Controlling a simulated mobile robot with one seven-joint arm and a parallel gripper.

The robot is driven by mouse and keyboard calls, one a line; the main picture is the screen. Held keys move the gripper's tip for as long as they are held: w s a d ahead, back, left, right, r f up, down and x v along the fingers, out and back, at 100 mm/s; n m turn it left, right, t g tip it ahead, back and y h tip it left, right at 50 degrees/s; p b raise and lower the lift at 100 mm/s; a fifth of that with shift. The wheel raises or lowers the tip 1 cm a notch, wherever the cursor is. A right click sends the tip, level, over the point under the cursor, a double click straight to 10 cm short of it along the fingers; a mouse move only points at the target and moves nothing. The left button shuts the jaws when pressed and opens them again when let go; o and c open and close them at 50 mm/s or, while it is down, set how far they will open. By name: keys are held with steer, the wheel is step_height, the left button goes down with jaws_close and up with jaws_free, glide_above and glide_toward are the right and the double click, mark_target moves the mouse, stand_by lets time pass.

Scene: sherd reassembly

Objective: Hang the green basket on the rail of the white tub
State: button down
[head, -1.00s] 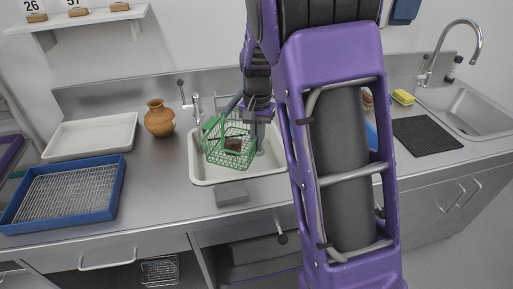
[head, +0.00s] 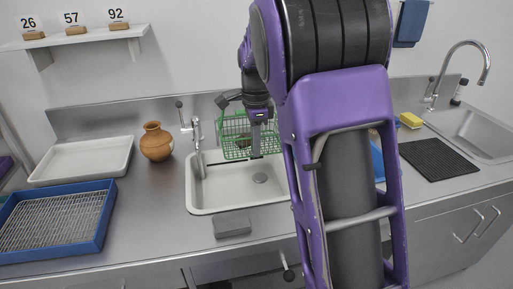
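The green wire basket (head: 235,146) is upright over the back part of the white tub (head: 206,198), with a brown piece partly visible inside. My gripper (head: 256,152) points down in front of the basket, overlapping its right side in this view. One dark finger shows clearly. I cannot tell whether the fingers are open or touch the basket. The rail and the basket's contact with it are too small and partly hidden to make out. My arm covers the tub's right end.
A tap (head: 197,140) rises behind the tub's left part, close to the basket. A brown pot (head: 156,142), a white tray (head: 84,160) and a blue tray with a mesh (head: 57,220) stand to the left. A grey block (head: 232,224) lies in front of the tub.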

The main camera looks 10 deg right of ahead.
steer(key=shift+w+f+p, duration=0.2)
steer(key=shift+w+p, duration=0.15)
steer(key=shift+w, duration=1.05)
steer(key=shift+w+f+p, duration=0.2)
steer(key=shift+w+p, duration=0.1)
steer(key=shift+w, duration=1.1)
steer(key=shift+w+f, duration=0.15)
steer(key=shift+f, duration=0.05)
steer(key=shift+f+b, duration=0.7)
steer(key=shift+f, duration=0.6)
steer(key=c, duration=1)
jaws_free()
steer(key=shift+o, duration=0.2)
steer(key=shift+f, duration=0.1)
